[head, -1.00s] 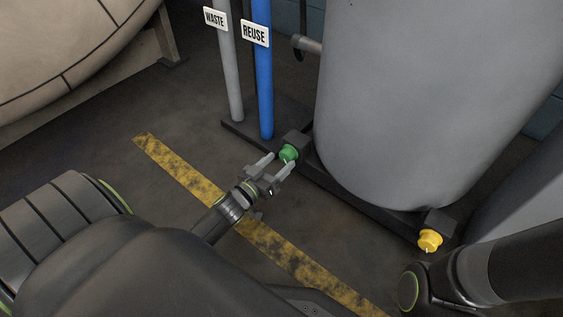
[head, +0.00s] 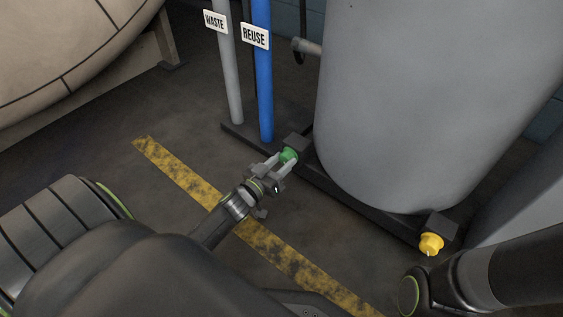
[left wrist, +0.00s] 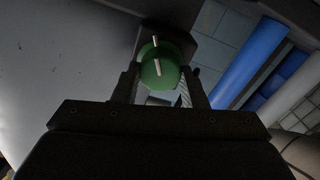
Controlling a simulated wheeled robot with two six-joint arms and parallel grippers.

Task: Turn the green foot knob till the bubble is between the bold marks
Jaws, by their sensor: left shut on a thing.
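The green foot knob (head: 289,155) sits on a dark block at the foot of the tank's frame. In the left wrist view the green knob (left wrist: 160,70) shows a pale line on its face and lies between the two fingers. My left gripper (head: 281,161) is shut on it; it also shows in the left wrist view (left wrist: 160,88). The bubble and its bold marks are in neither view. My right arm comes in at the lower right of the head view; its gripper is not visible.
A yellow knob (head: 431,243) sits at the frame's right corner. The grey tank (head: 415,100) stands behind the knobs. A grey WASTE pipe (head: 230,75) and a blue REUSE pipe (head: 263,90) rise left of the green knob. A yellow floor stripe (head: 180,172) crosses open floor.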

